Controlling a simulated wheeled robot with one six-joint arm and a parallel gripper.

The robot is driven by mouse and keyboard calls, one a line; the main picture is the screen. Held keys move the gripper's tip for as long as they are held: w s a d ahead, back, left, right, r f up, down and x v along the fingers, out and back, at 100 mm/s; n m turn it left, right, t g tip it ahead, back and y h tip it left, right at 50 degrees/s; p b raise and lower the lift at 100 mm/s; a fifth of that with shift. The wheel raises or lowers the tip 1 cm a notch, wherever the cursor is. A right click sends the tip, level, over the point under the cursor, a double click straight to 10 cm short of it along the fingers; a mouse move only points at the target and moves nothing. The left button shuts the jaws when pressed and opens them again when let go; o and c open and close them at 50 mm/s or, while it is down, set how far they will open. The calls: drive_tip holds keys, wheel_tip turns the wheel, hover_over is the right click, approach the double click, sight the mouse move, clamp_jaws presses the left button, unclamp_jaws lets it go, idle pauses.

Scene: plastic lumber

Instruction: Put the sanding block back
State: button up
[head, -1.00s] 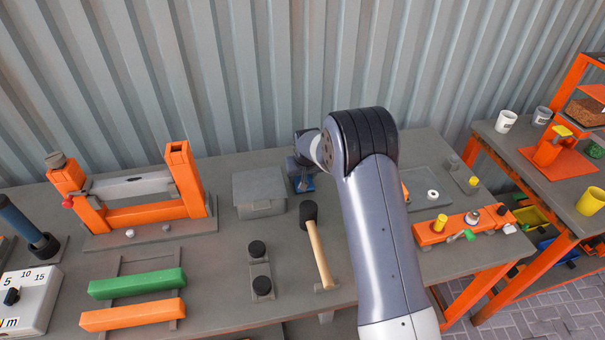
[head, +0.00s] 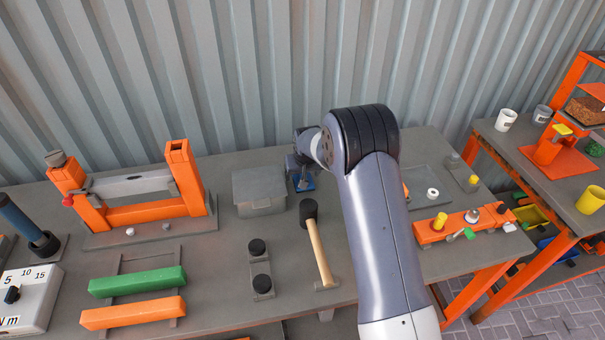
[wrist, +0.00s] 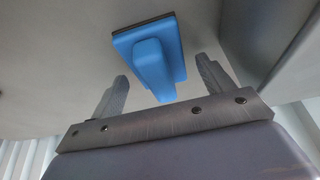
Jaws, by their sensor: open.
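The blue sanding block (head: 308,187) is at the back of the grey workbench, just right of the grey lidded box, partly hidden by my gripper and arm in the head view. In the wrist view the sanding block (wrist: 150,60) shows a square base with a dark edge and a raised grip. My gripper (wrist: 162,70) is open, with one finger on each side of the grip. A gap shows between each finger and the block. The gripper (head: 303,180) is small and partly hidden in the head view.
A grey lidded box (head: 259,190) stands close left of the block, and a mallet (head: 320,252) lies in front. The corrugated wall (head: 230,80) is close behind. An orange rail with small parts (head: 460,225) is to the right.

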drive_tip(key=b+v, duration=0.2)
drive_tip(key=v, duration=0.9)
drive_tip(key=shift+s+r, duration=0.2)
drive_tip(key=shift+r, duration=0.1)
drive_tip(key=shift+d, duration=0.1)
drive_tip(key=p+x, duration=0.2)
drive_tip(key=x, duration=1)
drive_tip(key=shift+f, duration=0.25)
drive_tip(key=shift+r, duration=0.25)
